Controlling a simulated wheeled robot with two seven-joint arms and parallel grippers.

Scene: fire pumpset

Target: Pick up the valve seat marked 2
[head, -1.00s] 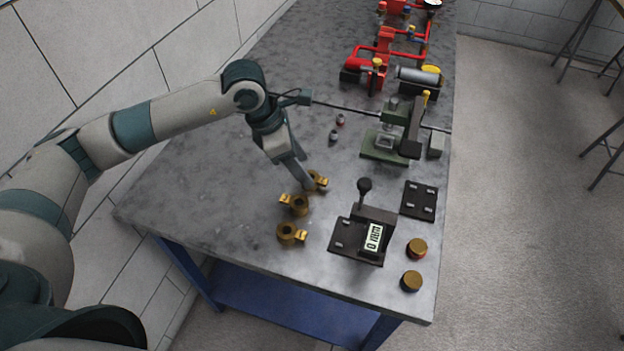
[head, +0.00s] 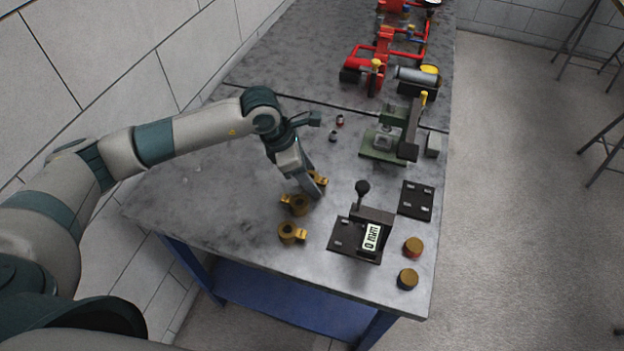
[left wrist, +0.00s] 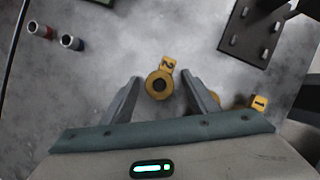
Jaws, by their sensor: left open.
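The valve seat marked 2 is a brass ring with a tab (left wrist: 159,85) in the left wrist view, its number readable on the tab. It lies on the table between the open fingers of my left gripper (left wrist: 162,80), with gaps on both sides. In the head view this seat (head: 319,180) is partly hidden by my left gripper (head: 312,188). A seat marked 1 (left wrist: 257,103) is partly hidden behind the right finger in the wrist view. Two other brass seats (head: 298,205) (head: 290,233) lie nearer the front in the head view. My right gripper is not in view.
A dark press-like fixture with a lever and display (head: 370,236) stands right of the seats. A dark plate (head: 416,200), two round caps (head: 413,247) (head: 407,279) and a green vise (head: 388,145) are also there. Two small cylinders (left wrist: 38,30) (left wrist: 71,42) lie behind.

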